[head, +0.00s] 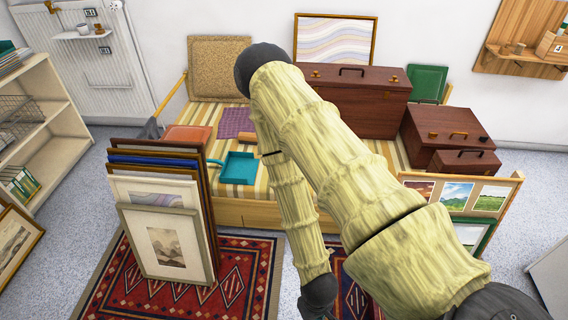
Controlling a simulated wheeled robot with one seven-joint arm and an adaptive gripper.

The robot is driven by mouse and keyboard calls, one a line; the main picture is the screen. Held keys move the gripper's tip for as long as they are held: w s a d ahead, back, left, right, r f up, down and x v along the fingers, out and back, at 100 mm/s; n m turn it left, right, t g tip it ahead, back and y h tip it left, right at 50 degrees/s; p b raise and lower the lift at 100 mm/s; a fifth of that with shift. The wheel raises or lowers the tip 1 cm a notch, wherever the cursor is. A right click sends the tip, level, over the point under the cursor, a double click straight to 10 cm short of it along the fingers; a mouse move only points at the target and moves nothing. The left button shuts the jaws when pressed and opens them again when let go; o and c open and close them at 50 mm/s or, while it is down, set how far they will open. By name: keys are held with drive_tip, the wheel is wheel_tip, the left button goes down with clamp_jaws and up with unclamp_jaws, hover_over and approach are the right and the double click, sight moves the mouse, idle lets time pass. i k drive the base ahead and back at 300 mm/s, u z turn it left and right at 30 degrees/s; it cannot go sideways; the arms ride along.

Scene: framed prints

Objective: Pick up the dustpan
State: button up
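The teal dustpan (240,167) lies on the striped cover of the low wooden bed, left of my arm. Its tray is on the right and its short handle points left, close behind the stacked frames. My arm, in a pale yellow sleeve, rises from the lower right, bends at the upper middle and comes back down to a dark joint at the bottom edge. My gripper's fingers are not in view, and nothing of mine touches the dustpan. Part of the bed is hidden behind my arm.
Several framed prints (164,247) stand upright on the red rug (105,300), in front of the dustpan's left side. A purple cloth (236,122) and an orange-brown item (187,135) lie behind it. Brown cases (358,105) fill the right. Shelves (45,125) stand left.

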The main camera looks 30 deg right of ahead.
sight(239, 168)
drive_tip(key=z, duration=1.15)
drive_tip(key=i, duration=1.9)
drive_tip(key=u, duration=1.8)
